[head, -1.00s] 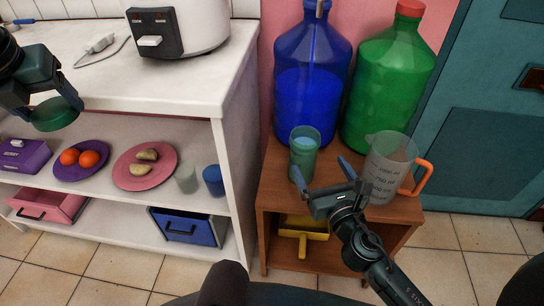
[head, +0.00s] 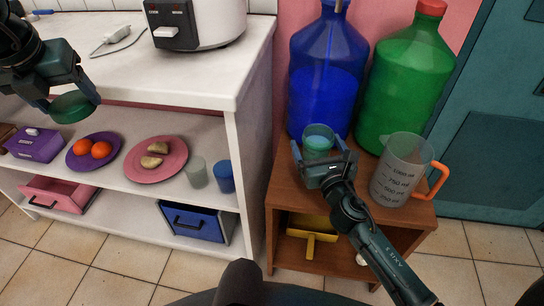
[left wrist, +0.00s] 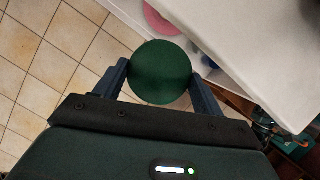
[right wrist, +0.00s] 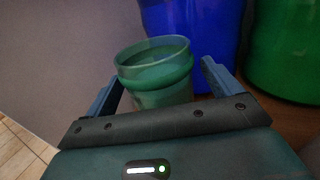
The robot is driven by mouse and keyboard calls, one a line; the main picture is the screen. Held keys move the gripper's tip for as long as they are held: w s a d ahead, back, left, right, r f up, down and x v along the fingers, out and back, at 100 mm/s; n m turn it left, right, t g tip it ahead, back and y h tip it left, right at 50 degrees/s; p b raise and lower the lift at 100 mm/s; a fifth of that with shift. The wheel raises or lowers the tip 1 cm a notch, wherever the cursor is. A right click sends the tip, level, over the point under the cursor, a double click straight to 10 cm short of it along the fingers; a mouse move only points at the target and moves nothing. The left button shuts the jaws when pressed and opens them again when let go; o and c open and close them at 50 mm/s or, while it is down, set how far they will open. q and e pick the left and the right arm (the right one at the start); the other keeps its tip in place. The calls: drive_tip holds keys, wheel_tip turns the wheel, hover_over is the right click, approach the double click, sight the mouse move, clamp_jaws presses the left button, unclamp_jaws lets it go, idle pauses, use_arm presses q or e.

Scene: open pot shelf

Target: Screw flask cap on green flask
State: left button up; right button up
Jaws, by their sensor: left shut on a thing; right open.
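The green flask (head: 318,137), a translucent open-topped cup shape, stands upright on the wooden stand in the head view. It also shows in the right wrist view (right wrist: 155,75) with its mouth open. My right gripper (head: 322,158) is open, its fingers on either side of the flask, with a visible gap to the right finger. My left gripper (head: 72,96) is shut on the dark green round flask cap (head: 72,107), held in the air in front of the white shelf. The cap also shows between the fingers in the left wrist view (left wrist: 160,72).
A measuring jug (head: 402,172) with an orange handle stands right of the flask. A blue bottle (head: 328,75) and a green bottle (head: 408,80) stand behind. The white shelf (head: 255,90) edge lies between my grippers. A yellow dustpan (head: 312,225) is below.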

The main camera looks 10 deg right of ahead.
drive_tip(key=shift+w, duration=0.3)
drive_tip(key=c, duration=1)
drive_tip(key=shift+c, duration=0.4)
drive_tip(key=shift+r, duration=0.1)
